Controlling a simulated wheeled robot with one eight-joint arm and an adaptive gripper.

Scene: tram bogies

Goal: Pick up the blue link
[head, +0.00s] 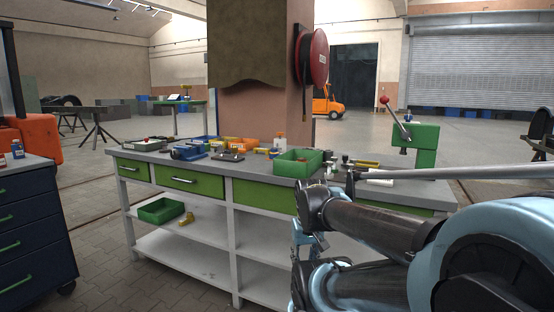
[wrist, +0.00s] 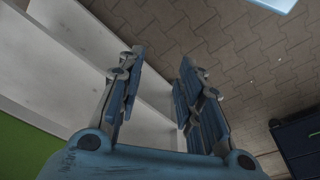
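I cannot make out a blue link for certain in either view. A blue vise-like piece (head: 187,152) sits on the left half of the workbench (head: 120,155), too small to tell in detail. My gripper (wrist: 162,65) is open and empty in the wrist view, its two blue fingers apart over the bench's pale lower shelves and the paved floor. In the head view the gripper (head: 308,238) hangs in front of the bench, below its top, partly hidden by my arm.
The bench top holds a green bin (head: 298,163), an orange bin (head: 238,144), a spray bottle (head: 279,141) and a green lever press (head: 414,143). Another green bin (head: 160,210) is on the upper shelf. A dark blue drawer cabinet (head: 35,230) stands at left; the floor between is clear.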

